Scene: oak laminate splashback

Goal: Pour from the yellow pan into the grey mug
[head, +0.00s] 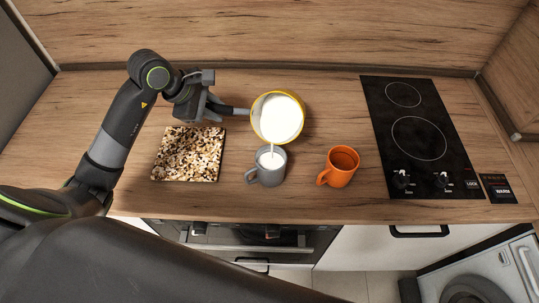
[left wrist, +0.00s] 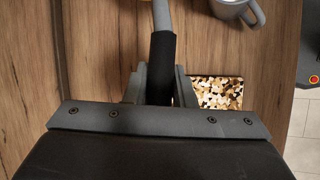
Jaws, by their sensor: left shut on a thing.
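The yellow pan (head: 256,121) holds white liquid and is tilted above the grey mug (head: 269,176). A thin white stream runs from the pan's front edge down into the mug, and white shows inside the mug. The mug stands upright on the counter, handle to the left; part of it shows in the left wrist view (left wrist: 232,8). In the left wrist view the fingers (left wrist: 161,88) clasp the dark handle. My right gripper is not in view.
An orange mug (head: 341,165) stands to the right of the grey mug. A speckled board (head: 188,154) lies left of it, below my left gripper. A black hob (head: 419,135) is at the right.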

